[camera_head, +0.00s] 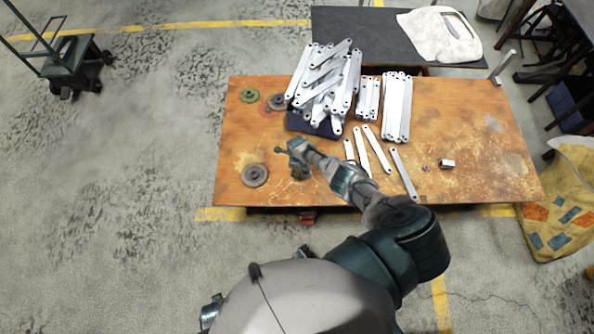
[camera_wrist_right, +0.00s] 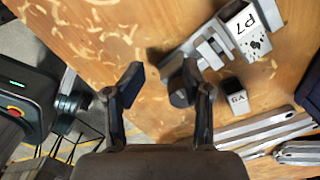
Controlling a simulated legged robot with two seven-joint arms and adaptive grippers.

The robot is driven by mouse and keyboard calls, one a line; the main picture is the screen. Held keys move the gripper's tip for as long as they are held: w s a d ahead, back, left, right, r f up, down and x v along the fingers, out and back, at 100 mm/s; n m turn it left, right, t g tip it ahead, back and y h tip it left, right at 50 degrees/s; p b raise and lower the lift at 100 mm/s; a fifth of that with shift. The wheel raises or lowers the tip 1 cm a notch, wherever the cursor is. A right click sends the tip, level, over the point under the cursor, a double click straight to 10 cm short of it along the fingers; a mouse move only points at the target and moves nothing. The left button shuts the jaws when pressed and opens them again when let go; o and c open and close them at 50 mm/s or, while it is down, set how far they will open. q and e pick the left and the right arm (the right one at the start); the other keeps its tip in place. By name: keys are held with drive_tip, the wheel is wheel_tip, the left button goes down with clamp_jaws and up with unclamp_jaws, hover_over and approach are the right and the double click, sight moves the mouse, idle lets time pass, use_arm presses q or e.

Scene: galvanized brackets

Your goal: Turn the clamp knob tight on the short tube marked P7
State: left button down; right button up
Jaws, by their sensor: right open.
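The short tube marked P7 (camera_wrist_right: 241,28) lies at the upper right of the right wrist view, its white labelled face showing, with a grey metal clamp (camera_wrist_right: 207,50) beside it. A dark round knob (camera_wrist_right: 179,98) is at the clamp's near end, partly hidden by a finger. My right gripper (camera_wrist_right: 161,78) is open, with the knob just inside its right finger; I cannot tell whether they touch. In the head view my right gripper (camera_head: 290,161) is over the table's left half, and I cannot make out the P7 label there. My left gripper is not visible.
A small dark piece marked Y9 (camera_wrist_right: 235,100) stands near the clamp. Flat galvanized brackets (camera_head: 325,85) pile over a blue bin (camera_head: 309,125) on the wooden table (camera_head: 480,185). Discs lie to the left, including a grey one (camera_head: 254,175). The table's right half is mostly clear.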

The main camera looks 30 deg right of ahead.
drive_tip(key=n, duration=0.3)
drive_tip(key=shift+n, duration=0.4)
drive_tip(key=n, duration=0.9)
drive_tip(key=shift+n, duration=0.3)
drive_tip(key=n, duration=0.4)
drive_tip(key=shift+n+b, duration=0.3)
drive_tip(key=shift+b, duration=0.1)
drive_tip(key=shift+d+r, duration=0.1)
drive_tip(key=shift+d, duration=0.05)
drive_tip(key=shift+s+d, duration=0.2)
drive_tip(key=shift+d, duration=0.8)
drive_tip(key=shift+s+d, duration=0.2)
drive_tip(key=shift+d, duration=0.8)
drive_tip(key=shift+c, duration=0.3)
